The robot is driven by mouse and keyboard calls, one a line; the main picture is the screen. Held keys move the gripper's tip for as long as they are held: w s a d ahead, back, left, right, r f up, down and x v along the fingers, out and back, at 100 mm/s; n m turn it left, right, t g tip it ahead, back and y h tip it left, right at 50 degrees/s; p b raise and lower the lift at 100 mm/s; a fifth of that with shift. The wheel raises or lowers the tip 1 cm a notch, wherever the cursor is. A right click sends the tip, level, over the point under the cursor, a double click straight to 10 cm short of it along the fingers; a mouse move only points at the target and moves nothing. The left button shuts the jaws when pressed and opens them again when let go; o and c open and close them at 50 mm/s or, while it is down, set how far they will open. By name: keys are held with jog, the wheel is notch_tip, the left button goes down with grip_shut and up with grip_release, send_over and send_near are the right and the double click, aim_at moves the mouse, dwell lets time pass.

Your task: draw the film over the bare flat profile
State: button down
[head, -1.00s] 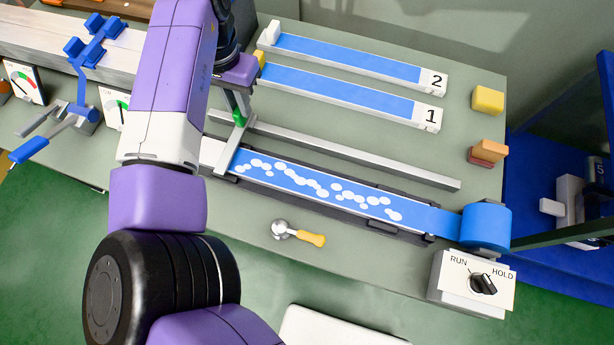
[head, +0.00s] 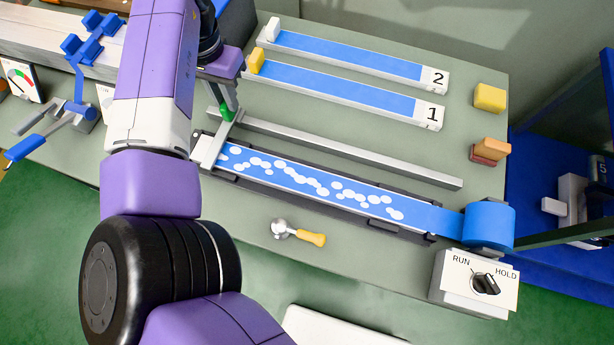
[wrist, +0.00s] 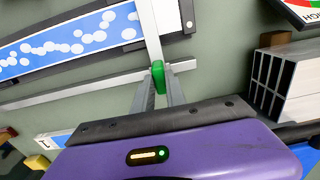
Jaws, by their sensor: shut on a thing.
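The flat profile lies in a dark fixture (head: 330,206) along the bench's front. Blue film (head: 432,217) runs from the roll (head: 488,226) at the right over the profile, nearly to its left end (head: 205,150). Many white blotches show on the film, which also appears in the wrist view (wrist: 70,42). A pale draw bar (head: 222,138) crosses the film's left end. My gripper (wrist: 158,90) is shut on the bar's green grip (wrist: 158,74). In the head view my arm partly hides the gripper.
A long metal rail (head: 350,153) lies behind the fixture. Filmed profiles marked 1 (head: 432,116) and 2 (head: 433,78) lie farther back. A yellow-handled ball tool (head: 298,233) lies in front. A RUN/HOLD switch box (head: 474,284) stands at the front right.

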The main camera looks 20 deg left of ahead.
jog(key=shift+s+a+f+b, duration=0.1)
jog(key=shift+a+b, duration=0.3)
jog(key=shift+a, duration=0.95)
jog(key=shift+a, duration=0.4)
jog(key=c, duration=1.2)
grip_release()
jog(key=shift+r, duration=0.2)
notch_tip(320, 180, up, 7)
jog(key=p, duration=0.6)
jog(key=shift+f, duration=0.15)
